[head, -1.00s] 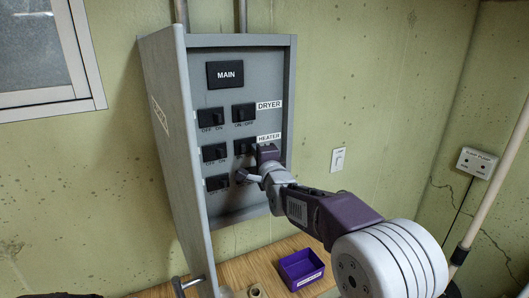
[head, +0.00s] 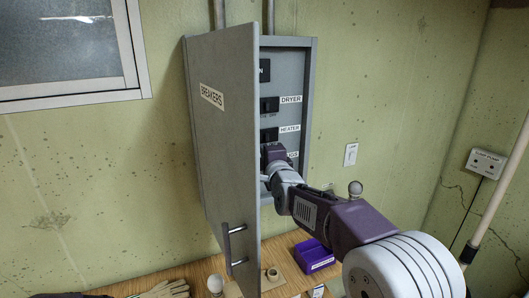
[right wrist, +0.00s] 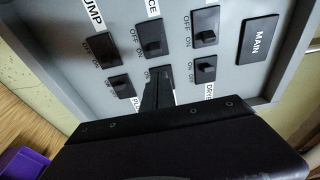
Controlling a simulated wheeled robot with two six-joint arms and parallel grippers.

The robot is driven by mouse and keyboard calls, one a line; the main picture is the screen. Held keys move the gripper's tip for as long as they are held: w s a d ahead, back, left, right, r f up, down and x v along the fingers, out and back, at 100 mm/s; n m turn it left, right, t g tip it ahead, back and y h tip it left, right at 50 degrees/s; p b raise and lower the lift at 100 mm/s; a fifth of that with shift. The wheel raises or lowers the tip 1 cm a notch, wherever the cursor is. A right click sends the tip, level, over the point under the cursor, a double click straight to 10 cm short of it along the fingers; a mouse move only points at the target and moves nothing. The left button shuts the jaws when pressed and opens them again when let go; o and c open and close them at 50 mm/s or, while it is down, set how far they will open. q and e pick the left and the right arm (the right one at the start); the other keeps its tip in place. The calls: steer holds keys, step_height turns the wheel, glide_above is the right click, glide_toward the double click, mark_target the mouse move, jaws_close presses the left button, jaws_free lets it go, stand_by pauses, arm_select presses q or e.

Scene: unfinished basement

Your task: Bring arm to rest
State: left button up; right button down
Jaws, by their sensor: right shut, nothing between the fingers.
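My right gripper (head: 268,158) is at the open grey breaker panel (head: 311,90), low in its right column of switches. It is shut and empty. In the right wrist view its dark fingers (right wrist: 158,88) stand in front of the switch between the DRYER switch (right wrist: 206,68) and another labelled one, hiding most of it. I cannot tell whether they touch it. The panel door (head: 222,130), labelled BREAKERS, stands open and hides the left column of switches in the head view. My left gripper is not in view.
A wooden bench below holds a purple bin (head: 315,257), a light bulb (head: 216,285), gloves (head: 165,290) and a small beige fitting (head: 272,275). A wall switch (head: 351,154) is right of the panel. The door handle (head: 233,245) sticks out low.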

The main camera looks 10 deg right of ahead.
steer(key=s+d+f+n+g+h, duration=0.15)
steer(key=s+d+f+g, duration=0.25)
steer(key=s+f, duration=0.5)
steer(key=s+d+f+n+g, duration=0.3)
steer(key=s+d+f, duration=0.1)
steer(key=f, duration=0.8)
steer(key=s+f+n+g, duration=0.4)
steer(key=s+f+n, duration=0.2)
steer(key=s, duration=0.5)
steer(key=s+f+n+g, duration=0.5)
steer(key=s+f, duration=0.3)
steer(key=s, duration=0.4)
steer(key=shift+d+f+n+g, duration=0.3)
steer(key=shift+d+f+n, duration=0.1)
steer(key=shift+d+n, duration=0.05)
steer(key=shift+h, duration=0.25)
